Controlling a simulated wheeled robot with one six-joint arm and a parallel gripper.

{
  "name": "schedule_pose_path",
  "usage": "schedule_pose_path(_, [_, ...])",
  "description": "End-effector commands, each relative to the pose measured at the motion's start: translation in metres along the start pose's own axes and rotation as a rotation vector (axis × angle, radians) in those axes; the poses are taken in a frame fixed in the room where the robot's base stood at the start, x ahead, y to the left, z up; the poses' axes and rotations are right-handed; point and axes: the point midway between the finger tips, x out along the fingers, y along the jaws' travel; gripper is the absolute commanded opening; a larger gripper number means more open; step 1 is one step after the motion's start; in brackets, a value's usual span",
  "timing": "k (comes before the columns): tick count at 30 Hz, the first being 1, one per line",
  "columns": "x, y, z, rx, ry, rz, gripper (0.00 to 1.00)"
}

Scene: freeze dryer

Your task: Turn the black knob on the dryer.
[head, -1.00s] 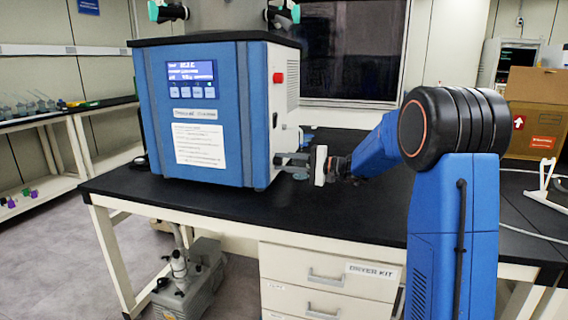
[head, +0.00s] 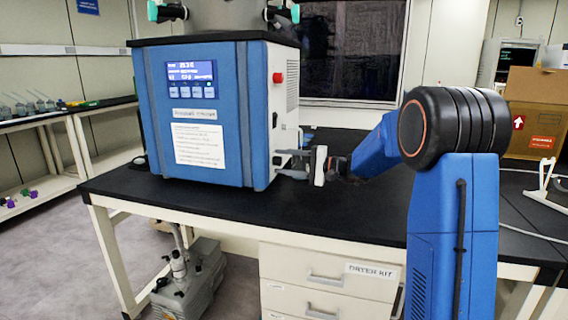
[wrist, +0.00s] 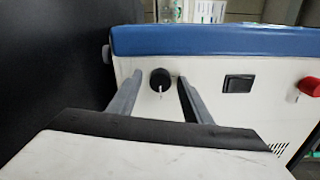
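The dryer (head: 258,115) is a blue and white box with a lit screen, standing on the black bench. Its black knob (wrist: 160,79) is round with a white pointer mark and sits on the white side panel in the wrist view. My gripper (head: 288,163) is by that panel in the head view. In the wrist view its two grey fingers are spread, one on each side of the knob, with visible gaps. The gripper is open and holds nothing. How far the fingertips are from the panel is hard to tell.
A black rocker switch (wrist: 238,84) and a red knob (wrist: 310,87) are on the same panel. A red button (head: 278,77) shows higher on the dryer's side. The black bench top (head: 345,205) is clear in front of my gripper. A cardboard box (head: 535,90) stands at the right.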

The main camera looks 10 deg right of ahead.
Motion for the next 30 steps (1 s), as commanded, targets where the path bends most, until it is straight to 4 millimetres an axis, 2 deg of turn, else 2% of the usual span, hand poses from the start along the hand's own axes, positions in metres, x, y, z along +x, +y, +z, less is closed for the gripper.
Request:
schedule_pose_path(4, [-0.003, 0.0, 0.0, 0.0, 0.0, 0.0, 0.45])
schedule_pose_path(8, [-0.015, -0.001, 0.0, 0.0, 0.001, -0.001, 0.45])
schedule_pose_path(24, [-0.119, 0.0, -0.001, 0.0, 0.004, -0.001, 0.45])
schedule_pose_path(30, [-0.153, 0.0, -0.001, 0.0, 0.002, -0.001, 0.45])
